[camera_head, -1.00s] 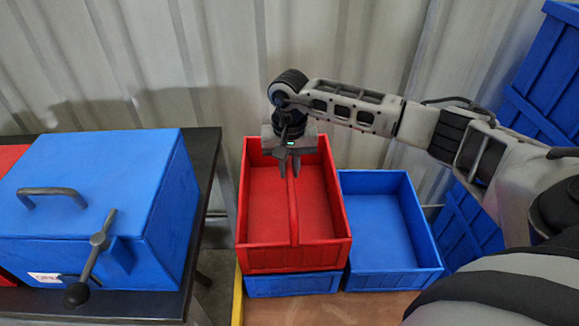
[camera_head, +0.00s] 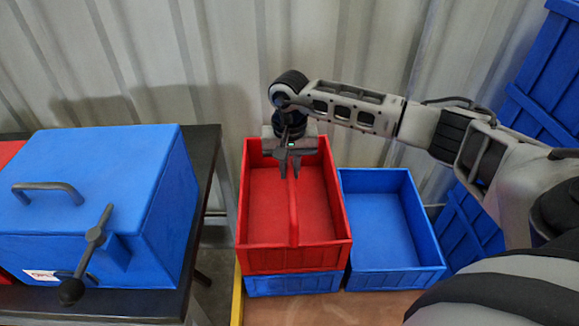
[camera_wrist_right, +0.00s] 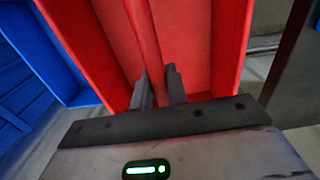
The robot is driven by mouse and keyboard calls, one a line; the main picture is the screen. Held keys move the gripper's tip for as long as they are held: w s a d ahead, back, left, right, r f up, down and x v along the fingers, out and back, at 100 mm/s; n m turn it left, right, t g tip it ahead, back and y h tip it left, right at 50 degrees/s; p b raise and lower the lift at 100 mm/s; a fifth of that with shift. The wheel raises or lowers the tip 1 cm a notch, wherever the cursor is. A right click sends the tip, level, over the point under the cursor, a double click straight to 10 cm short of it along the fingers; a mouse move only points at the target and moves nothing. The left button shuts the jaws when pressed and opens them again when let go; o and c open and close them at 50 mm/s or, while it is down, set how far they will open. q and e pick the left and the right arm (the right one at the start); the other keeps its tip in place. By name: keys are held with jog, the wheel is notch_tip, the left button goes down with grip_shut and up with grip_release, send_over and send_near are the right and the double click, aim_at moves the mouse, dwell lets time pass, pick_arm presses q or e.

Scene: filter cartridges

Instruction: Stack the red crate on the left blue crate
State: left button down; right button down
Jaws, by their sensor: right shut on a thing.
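The red crate (camera_head: 294,260) sits on top of the left blue crate (camera_head: 293,285) and looks level and roughly lined up with it. Only the front strip of that blue crate shows below the red one. A raised red bar runs lengthwise across the middle of the red crate. My right gripper (camera_head: 289,176) is at the far part of this bar, with its fingers pointing down. The right wrist view shows the fingers (camera_wrist_right: 160,88) on either side of the bar, shut on it, inside the red crate (camera_wrist_right: 231,45). My left gripper is not in view.
An open, empty blue crate (camera_head: 395,280) stands just right of the stack. A blue box with a handle (camera_head: 90,190) and lever stands on a dark table (camera_head: 207,160) at left. Tall blue crates (camera_head: 540,90) stand at right. A corrugated wall (camera_head: 230,60) is behind.

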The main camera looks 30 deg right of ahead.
pick_arm(q)
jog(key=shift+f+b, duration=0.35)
jog(key=shift+b, duration=0.05)
pick_arm(e)
jog(key=shift+f, duration=0.5)
jog(key=c, duration=1.4)
grip_release()
jog(key=shift+c, duration=0.2)
jog(key=shift+o, duration=0.7)
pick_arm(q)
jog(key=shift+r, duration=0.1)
pick_arm(e)
jog(key=shift+r, duration=0.8)
pick_arm(q)
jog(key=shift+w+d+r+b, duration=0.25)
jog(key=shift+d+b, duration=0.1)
jog(key=shift+b, duration=0.2)
pick_arm(e)
notch_tip(320, 180, up, 14)
jog(key=shift+r, duration=0.25)
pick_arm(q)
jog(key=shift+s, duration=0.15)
pick_arm(e)
jog(key=shift+f, duration=0.1)
